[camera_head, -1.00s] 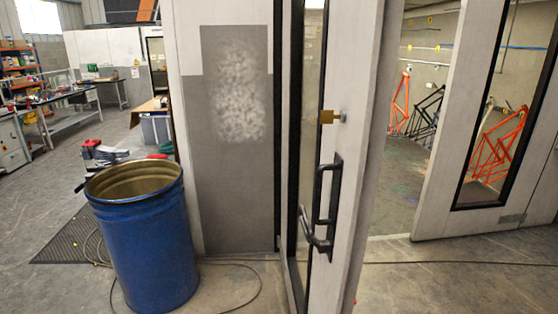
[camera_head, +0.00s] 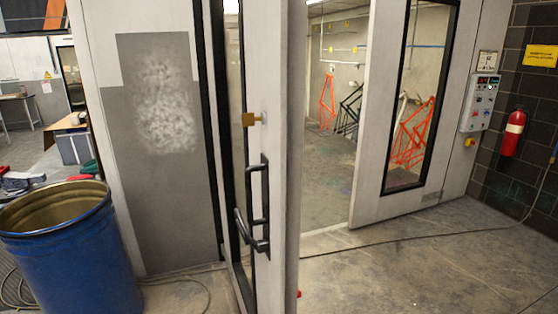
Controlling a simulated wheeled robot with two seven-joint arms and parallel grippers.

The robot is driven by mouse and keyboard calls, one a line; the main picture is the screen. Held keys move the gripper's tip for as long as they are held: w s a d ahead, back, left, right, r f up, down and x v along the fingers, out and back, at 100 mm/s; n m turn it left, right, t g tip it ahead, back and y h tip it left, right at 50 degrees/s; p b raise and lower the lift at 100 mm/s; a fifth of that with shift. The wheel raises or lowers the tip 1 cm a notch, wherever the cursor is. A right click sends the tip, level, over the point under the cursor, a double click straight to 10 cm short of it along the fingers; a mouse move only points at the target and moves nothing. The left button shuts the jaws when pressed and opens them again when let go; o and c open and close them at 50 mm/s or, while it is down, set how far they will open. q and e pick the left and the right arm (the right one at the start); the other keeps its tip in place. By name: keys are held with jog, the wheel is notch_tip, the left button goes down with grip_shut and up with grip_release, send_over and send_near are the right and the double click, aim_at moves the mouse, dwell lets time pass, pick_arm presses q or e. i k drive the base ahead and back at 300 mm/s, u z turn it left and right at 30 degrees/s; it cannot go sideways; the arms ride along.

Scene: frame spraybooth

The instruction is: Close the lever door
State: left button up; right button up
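The lever door (camera_head: 284,190) stands open in the middle of the head view, seen nearly edge-on. It is pale grey with a narrow dark-framed glass strip. A black handle (camera_head: 264,205) with a lever sits on its edge side, and a small brass block (camera_head: 251,119) is above it. To its right the doorway shows the inside of the booth. Neither of my grippers shows in the view.
A blue drum (camera_head: 75,255) stands at the left, near the grey wall panel (camera_head: 165,150). A second door leaf (camera_head: 365,140) with a window is at the right. A control box (camera_head: 480,103) and fire extinguisher (camera_head: 512,132) hang farther right. A cable crosses the open floor (camera_head: 420,265).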

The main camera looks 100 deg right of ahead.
aim_at(273, 33)
jog(key=z, duration=0.15)
jog(key=i, duration=0.3)
jog(key=z, duration=2.6)
